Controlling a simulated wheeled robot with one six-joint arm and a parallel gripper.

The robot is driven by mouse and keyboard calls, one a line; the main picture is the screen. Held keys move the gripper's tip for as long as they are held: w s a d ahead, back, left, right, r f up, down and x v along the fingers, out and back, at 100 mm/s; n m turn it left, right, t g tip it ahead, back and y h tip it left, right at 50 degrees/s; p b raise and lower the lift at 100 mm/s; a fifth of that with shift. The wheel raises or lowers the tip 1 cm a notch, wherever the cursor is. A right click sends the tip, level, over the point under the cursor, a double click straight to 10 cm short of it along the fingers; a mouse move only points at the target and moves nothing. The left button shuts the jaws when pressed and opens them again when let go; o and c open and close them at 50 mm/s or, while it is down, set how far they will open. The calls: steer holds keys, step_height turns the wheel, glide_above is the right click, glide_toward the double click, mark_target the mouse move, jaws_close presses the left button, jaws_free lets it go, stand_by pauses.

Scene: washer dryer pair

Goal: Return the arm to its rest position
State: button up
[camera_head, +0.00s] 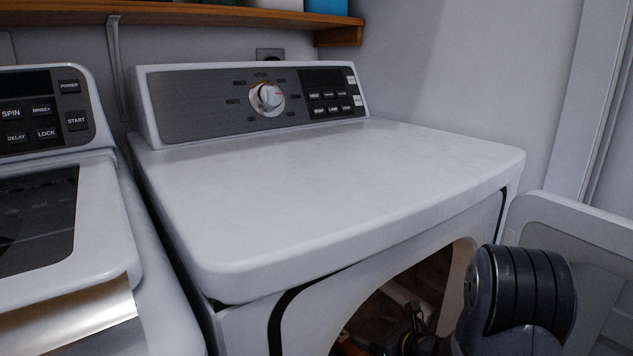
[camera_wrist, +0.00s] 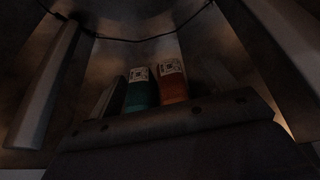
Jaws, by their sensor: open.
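My arm comes in from the lower right of the head view and reaches through the open front of the dryer (camera_head: 330,175). The wrist view shows the inside of the dryer drum (camera_wrist: 130,50), dark and metallic, with raised ribs at its sides. My gripper (camera_wrist: 156,84) is in there, open, with one green and one orange finger, each with a white patterned tag. I see nothing held between the fingers. In the head view the gripper is low in the opening, partly hidden by the frame's lower edge.
The open dryer door (camera_head: 575,235) stands at the right, behind my arm. A washer (camera_head: 75,215) stands at the left. A wooden shelf (camera_head: 200,13) hangs above. The dryer top is clear.

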steer(key=s+d+r+p, duration=0.2)
steer(key=s+d+p, duration=0.2)
steer(key=s+d, duration=0.6)
steer(key=s+d+r+p, duration=0.3)
steer(key=s+d, duration=0.8)
steer(key=s, duration=0.8)
steer(key=shift+s+d+p, duration=0.25)
steer(key=shift+p, duration=0.8)
steer(key=shift+a+f, duration=0.1)
